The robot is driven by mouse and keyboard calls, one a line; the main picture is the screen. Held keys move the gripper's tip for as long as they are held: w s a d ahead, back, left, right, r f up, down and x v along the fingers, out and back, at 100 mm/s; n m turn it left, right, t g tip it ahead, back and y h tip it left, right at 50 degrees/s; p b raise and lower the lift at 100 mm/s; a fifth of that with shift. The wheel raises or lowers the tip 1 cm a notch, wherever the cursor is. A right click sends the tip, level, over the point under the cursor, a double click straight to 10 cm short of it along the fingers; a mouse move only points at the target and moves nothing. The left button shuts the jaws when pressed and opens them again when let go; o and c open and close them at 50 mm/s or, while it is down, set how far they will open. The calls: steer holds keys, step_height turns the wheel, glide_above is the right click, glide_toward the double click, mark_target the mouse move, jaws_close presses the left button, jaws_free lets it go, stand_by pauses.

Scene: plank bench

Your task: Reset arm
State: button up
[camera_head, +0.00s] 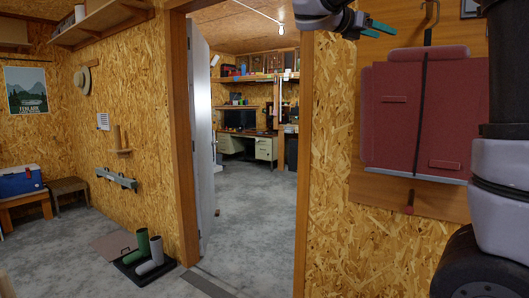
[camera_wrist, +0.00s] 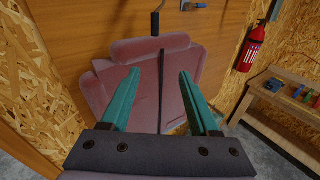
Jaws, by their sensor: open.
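My gripper (camera_head: 374,29) is at the top of the head view, with its teal fingers pointing right, in front of the wall. In the wrist view my gripper (camera_wrist: 158,75) has its two teal fingers spread apart, with nothing between them. The gripper appears apart from the bag.
An open doorway (camera_head: 250,200) leads to a room with a desk (camera_head: 250,145). In the wrist view a fire extinguisher (camera_wrist: 250,48) hangs right of the bag, above a wooden bench (camera_wrist: 285,120).

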steer(key=s+d+f+m+g+y, duration=0.1)
steer(key=s+d+f+m+y, duration=0.1)
steer(key=s+f+m+y, duration=0.45)
steer(key=s+d+f+m+g+y, duration=0.1)
steer(key=s+d+f+y, duration=0.2)
steer(key=f, duration=0.7)
steer(key=s+a+f+m+t+y, duration=0.2)
steer(key=s+a+f+m+y, duration=0.6)
steer(key=m, duration=1)
steer(key=s+a+f, duration=0.3)
steer(key=s+a, duration=0.1)
steer(key=shift+s+a+t, duration=0.3)
steer(key=shift+s+t, duration=0.1)
steer(key=shift+m, duration=0.25)
